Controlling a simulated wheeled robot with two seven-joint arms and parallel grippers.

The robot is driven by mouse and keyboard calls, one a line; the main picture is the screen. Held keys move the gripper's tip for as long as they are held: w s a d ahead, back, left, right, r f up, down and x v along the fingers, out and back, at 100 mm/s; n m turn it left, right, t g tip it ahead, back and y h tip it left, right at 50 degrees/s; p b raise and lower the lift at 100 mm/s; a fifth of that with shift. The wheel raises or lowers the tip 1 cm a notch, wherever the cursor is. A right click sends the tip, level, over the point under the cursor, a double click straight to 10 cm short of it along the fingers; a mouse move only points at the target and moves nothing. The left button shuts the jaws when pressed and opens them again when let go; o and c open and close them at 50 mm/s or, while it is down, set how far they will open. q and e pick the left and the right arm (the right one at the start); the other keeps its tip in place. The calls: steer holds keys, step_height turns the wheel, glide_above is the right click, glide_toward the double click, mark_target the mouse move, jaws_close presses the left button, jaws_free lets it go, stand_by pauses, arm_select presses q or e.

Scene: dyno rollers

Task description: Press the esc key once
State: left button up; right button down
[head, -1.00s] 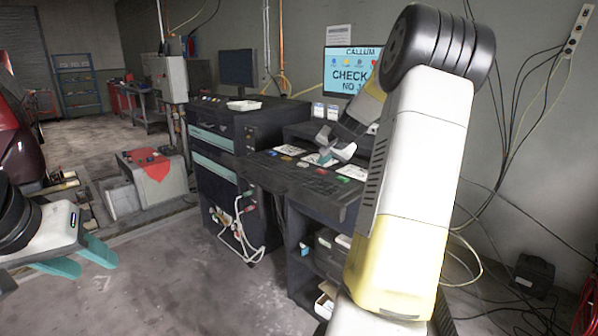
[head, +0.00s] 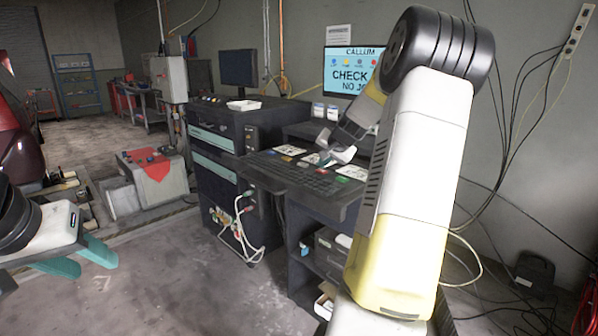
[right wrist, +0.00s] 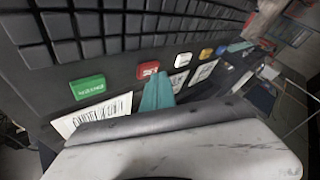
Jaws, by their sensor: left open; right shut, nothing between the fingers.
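The dark keyboard (head: 300,180) lies on the console shelf, with rows of black keys that also fill the top left of the right wrist view (right wrist: 110,25). I cannot read any key as esc. My right gripper (head: 322,162) is shut and empty over the card-and-button strip at the keyboard's back. In the right wrist view its teal fingertip (right wrist: 157,92) shows just below the red button (right wrist: 148,69); I cannot tell whether it touches anything. My left gripper (head: 82,260) is open and empty, far left of the console.
A green button (right wrist: 88,87), a white button (right wrist: 183,59), a yellow button (right wrist: 206,53) and a blue button (right wrist: 221,49) line the strip beside white label cards. A monitor (head: 345,68) stands behind. A dark cabinet (head: 215,130) stands left of the keyboard.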

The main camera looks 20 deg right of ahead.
mark_target(323, 172)
steer(key=shift+f, duration=0.45)
stand_by(0.4)
steer(key=shift+r, duration=0.85)
steer(key=shift+r, duration=0.1)
steer(key=shift+r, duration=2.45)
